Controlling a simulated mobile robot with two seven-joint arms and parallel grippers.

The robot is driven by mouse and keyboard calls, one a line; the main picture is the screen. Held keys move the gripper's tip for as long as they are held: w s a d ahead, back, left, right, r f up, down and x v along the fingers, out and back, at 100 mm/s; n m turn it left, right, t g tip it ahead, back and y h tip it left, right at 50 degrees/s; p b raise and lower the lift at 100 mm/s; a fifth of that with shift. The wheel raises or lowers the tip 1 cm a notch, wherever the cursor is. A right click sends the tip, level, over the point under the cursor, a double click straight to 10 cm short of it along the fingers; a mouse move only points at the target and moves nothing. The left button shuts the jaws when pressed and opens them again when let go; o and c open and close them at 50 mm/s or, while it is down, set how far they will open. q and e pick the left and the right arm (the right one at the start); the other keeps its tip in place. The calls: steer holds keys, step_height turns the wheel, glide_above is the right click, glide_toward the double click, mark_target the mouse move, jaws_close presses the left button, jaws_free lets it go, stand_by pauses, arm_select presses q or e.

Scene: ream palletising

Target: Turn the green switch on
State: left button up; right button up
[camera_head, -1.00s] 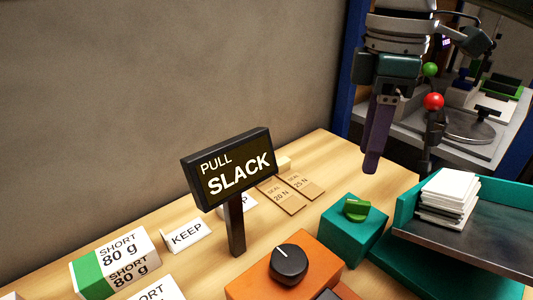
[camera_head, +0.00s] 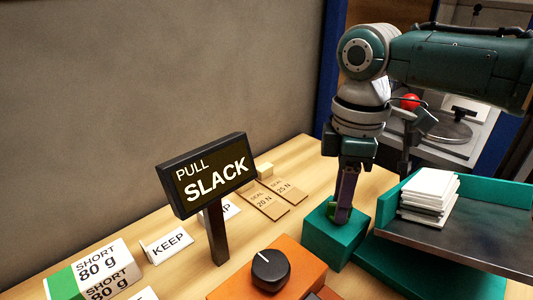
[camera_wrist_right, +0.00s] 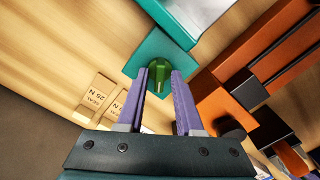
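The green switch (camera_wrist_right: 159,74) is a round green knob with a raised bar, on top of a teal box (camera_head: 331,244). In the head view, my right gripper (camera_head: 344,212) points down over it, its purple fingers hiding most of the knob. In the right wrist view, the two fingers stand apart, one on each side of the knob. Whether they touch it I cannot tell. My left gripper is not in view.
An orange box with a black dial (camera_head: 271,270) stands in front of the teal box. A teal-edged tray (camera_head: 470,238) with stacked white cards (camera_head: 430,192) is at the right. A "PULL SLACK" sign (camera_head: 208,175) stands to the left. Wooden seal pieces (camera_head: 267,200) lie behind.

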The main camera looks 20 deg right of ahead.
jaws_close()
stand_by(0.4)
